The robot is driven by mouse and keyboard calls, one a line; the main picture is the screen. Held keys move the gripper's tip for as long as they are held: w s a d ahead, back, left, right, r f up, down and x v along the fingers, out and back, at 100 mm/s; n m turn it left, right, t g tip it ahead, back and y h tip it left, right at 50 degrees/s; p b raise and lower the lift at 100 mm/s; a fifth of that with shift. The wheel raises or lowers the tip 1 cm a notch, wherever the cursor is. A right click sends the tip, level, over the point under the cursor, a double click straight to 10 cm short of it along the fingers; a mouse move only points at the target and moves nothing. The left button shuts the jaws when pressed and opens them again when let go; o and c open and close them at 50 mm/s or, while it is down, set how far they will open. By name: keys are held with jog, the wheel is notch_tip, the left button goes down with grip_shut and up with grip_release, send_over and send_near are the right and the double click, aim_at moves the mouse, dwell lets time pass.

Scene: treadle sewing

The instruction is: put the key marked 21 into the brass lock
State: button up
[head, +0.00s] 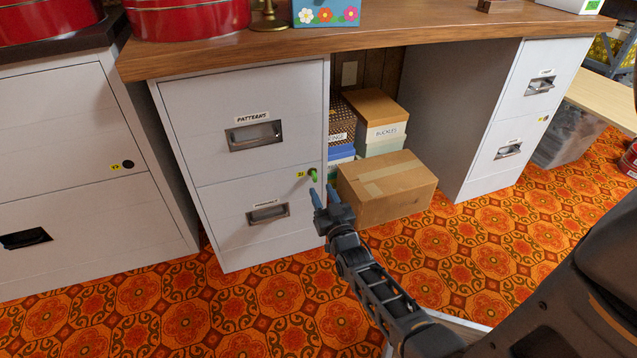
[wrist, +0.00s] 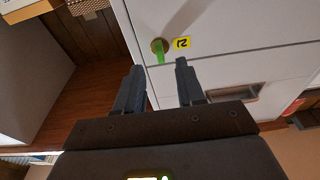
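A green key (head: 314,177) sticks out of the brass lock (wrist: 157,44) on the front of the light grey cabinet (head: 262,185), beside a yellow tag marked 21 (head: 300,174). The green key (wrist: 160,57) also shows in the wrist view, with its end hanging clear. Any marking on the key is too small to read. My gripper (head: 323,194) is just in front of the lock, below the key in the head view. Its two fingers (wrist: 159,85) are apart with nothing between them. They do not appear to touch the key.
The cabinet has a PATTERNS drawer handle (head: 255,136) and a lower handle (head: 268,212). A cardboard box (head: 387,187) stands on the floor right of it, under the wooden desktop (head: 400,32). A darker-topped cabinet with another lock (head: 128,165) stands at the left. The patterned carpet in front is open.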

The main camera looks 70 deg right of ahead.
jog(key=shift+p+v, duration=0.3)
jog(key=shift+v, duration=1.35)
